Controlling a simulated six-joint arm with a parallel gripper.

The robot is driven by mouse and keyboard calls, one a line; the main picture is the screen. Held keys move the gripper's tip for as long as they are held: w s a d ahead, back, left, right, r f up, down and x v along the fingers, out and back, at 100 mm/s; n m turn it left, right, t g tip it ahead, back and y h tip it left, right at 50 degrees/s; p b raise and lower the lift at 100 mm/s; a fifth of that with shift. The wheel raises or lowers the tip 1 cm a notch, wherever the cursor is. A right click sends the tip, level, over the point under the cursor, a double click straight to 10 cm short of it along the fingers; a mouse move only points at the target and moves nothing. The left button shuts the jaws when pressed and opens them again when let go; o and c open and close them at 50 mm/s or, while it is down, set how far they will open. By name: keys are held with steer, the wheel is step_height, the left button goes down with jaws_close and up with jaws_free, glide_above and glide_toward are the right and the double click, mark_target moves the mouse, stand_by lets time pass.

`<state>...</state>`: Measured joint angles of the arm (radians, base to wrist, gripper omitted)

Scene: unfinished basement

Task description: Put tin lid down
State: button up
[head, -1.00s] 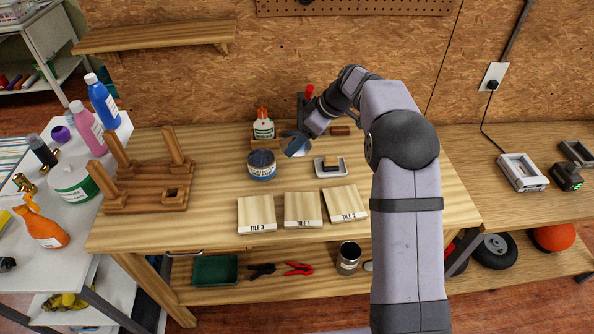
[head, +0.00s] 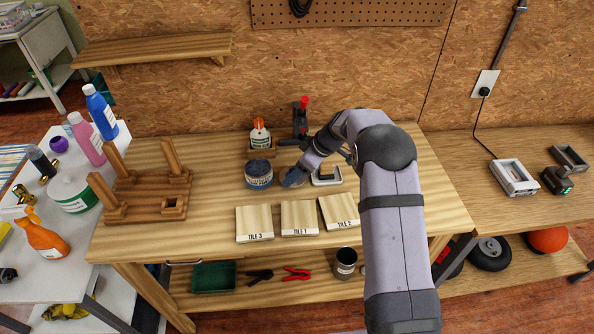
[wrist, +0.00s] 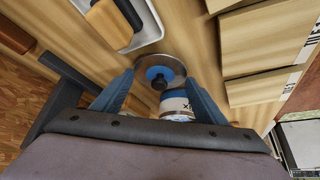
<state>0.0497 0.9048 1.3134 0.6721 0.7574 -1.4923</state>
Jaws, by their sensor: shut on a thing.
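The tin lid is a round metal disc with a blue centre and a black knob (wrist: 160,74). It is in my gripper (wrist: 159,78), between the blue fingertips, and the fingers are shut on it. In the head view my gripper (head: 294,176) is low over the workbench, just right of the tin, and largely covers the lid. I cannot tell whether the lid touches the bench. The blue tin with a white label (head: 258,176) stands upright on the bench; part of it shows beside the right finger in the wrist view (wrist: 178,108).
A grey tray with a wooden block (head: 326,176) lies close right of my gripper. Tile 3 (head: 254,221), tile 1 (head: 299,216) and tile 2 (head: 339,210) line the front. A glue bottle (head: 260,135) and a red-topped clamp (head: 300,118) stand behind.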

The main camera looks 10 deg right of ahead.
steer(key=shift+f, duration=0.5)
steer(key=shift+f, duration=0.15)
steer(key=o, duration=1)
steer(key=shift+r, duration=0.25)
steer(key=shift+d+r, duration=0.15)
steer(key=shift+r, duration=0.05)
steer(key=b+v, duration=0.3)
steer(key=v, duration=0.8)
steer(key=shift+s+r, duration=0.15)
steer(key=shift+r, duration=0.05)
